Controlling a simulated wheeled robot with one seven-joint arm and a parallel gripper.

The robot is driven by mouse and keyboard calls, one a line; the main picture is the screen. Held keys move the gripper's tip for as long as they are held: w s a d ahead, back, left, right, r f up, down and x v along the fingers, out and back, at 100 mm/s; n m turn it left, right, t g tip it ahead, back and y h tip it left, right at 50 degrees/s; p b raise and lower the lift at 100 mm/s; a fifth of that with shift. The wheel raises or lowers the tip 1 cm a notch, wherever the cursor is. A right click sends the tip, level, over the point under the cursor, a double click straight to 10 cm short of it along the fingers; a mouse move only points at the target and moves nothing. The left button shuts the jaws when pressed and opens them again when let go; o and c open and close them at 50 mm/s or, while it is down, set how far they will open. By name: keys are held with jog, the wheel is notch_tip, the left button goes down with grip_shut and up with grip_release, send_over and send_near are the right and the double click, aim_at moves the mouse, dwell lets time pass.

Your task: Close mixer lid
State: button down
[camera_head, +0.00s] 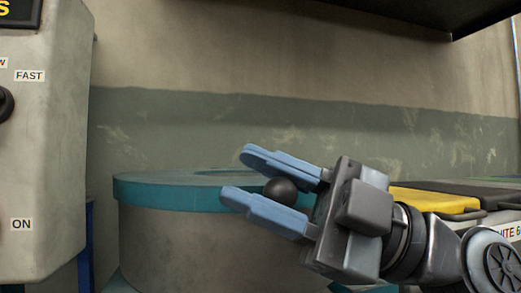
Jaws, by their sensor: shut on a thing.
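A large grey mixer drum (210,245) stands at the lower middle, with a teal lid or rim (150,190) around its top. The top is seen almost edge-on, so I cannot tell how far the lid is closed. My gripper (237,174) comes in from the right, over the right part of the teal rim. Its two blue fingers are shut on a dark round knob (281,190), which sits between them near the gripper's palm. What the knob is attached to is hidden behind the lower finger. My gripper also hides the right side of the drum.
A grey control box (45,150) with FAST and ON labels stands close on the left. A yellow-lidded container (435,200) and a dark-lidded one (480,192) lie behind my arm at the right. A dark shelf (420,15) overhangs at the top right. A worn wall closes the back.

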jog(key=shift+s+a+f+g, duration=0.1)
jog(key=shift+s+f+g, duration=0.3)
jog(key=shift+f, duration=0.05)
jog(key=c, duration=0.8)
grip_release()
jog(key=shift+r, duration=0.1)
jog(key=shift+w, duration=0.1)
jog(key=shift+d, duration=0.3)
jog(key=p+v, duration=0.1)
jog(key=v, duration=0.6)
jog(key=shift+d, duration=0.15)
